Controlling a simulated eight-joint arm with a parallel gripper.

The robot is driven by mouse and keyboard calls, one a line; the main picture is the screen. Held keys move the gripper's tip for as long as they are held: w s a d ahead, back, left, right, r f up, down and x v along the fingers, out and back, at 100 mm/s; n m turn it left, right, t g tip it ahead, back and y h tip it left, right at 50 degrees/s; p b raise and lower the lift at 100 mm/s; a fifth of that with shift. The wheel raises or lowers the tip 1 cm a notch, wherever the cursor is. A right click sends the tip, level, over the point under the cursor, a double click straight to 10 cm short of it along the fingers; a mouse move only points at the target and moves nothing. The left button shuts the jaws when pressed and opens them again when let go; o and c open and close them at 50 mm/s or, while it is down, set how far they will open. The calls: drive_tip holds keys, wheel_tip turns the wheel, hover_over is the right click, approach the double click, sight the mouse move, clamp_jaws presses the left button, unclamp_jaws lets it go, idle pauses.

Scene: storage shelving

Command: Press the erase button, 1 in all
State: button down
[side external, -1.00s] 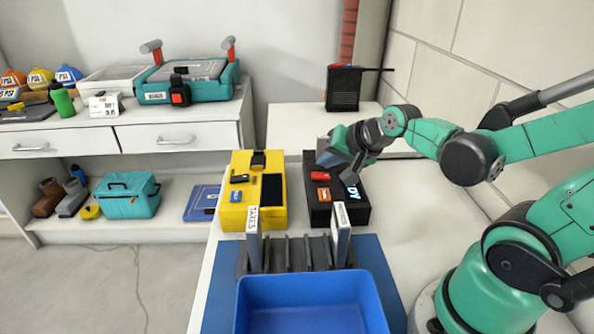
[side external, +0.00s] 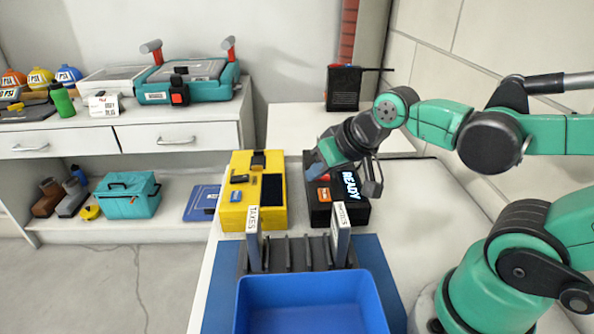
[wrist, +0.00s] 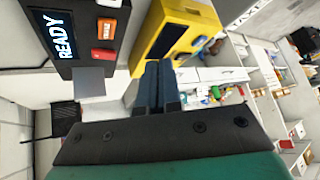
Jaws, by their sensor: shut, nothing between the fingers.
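A black box (side external: 322,214) on the white table has a lit screen reading READY (side external: 351,186), a red button (side external: 325,178) and an orange button (side external: 323,194). In the wrist view, the READY screen (wrist: 60,35), red button (wrist: 107,28) and orange button (wrist: 103,54) show at upper left. Labels on the buttons are too small to read. My gripper (side external: 315,168) is shut and empty, at the left back of the black box, close to the red button. In the wrist view my gripper's fingers (wrist: 157,85) point toward the yellow box; contact cannot be told.
A yellow box (side external: 262,215) with a dark panel and a blue button stands left of the black box. In front are a grey rack (side external: 308,258) holding two labelled upright pieces and a blue bin (side external: 310,290). A black radio-like device (side external: 343,88) stands behind. The table's right side is clear.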

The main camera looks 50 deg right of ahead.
drive_tip(key=n, duration=0.1)
drive_tip(key=s+a+n, duration=0.1)
drive_tip(key=shift+s+a+r+n+g, duration=0.1)
drive_tip(key=shift+a+r+n+g, duration=0.1)
drive_tip(key=shift+a+n+g, duration=0.1)
wheel_tip(320, 180, up, 6)
drive_tip(key=m+g, duration=0.7)
drive_tip(key=m, duration=2)
hover_over(325, 193)
wheel_tip(325, 193, down, 14)
